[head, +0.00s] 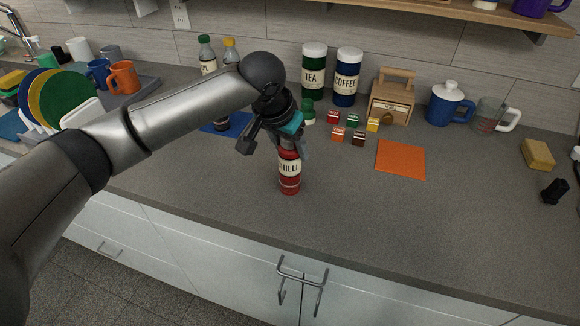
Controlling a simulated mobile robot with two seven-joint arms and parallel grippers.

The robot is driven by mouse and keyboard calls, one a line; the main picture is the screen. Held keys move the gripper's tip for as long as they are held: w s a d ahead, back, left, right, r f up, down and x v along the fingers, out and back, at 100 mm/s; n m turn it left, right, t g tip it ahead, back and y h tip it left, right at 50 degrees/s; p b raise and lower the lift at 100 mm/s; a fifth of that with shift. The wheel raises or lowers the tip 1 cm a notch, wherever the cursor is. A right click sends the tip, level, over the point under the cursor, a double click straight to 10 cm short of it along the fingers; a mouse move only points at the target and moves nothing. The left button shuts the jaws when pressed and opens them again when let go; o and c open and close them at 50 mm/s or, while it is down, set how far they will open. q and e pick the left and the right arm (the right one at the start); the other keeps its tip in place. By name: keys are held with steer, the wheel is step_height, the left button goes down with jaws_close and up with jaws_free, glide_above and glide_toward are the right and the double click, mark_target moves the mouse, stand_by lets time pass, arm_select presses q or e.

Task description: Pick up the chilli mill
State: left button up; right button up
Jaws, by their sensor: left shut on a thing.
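The chilli mill (289,178) is a red cylinder with a cream label reading "HILLI" in the visible part. It is upright at the middle of the grey counter, near the front edge. My left gripper (287,148) reaches down from above and is shut on the mill's upper part, which the gripper hides. I cannot tell whether the mill's base touches the counter. My right gripper is not in view.
Behind stand the tea tin (314,70), the coffee tin (346,76) and a wooden box (391,100). Several small coloured packets and an orange mat (400,160) lie to the right. A plate rack (85,115) is at left. The front right counter is clear.

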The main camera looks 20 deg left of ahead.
arm_select(q)
jaws_close()
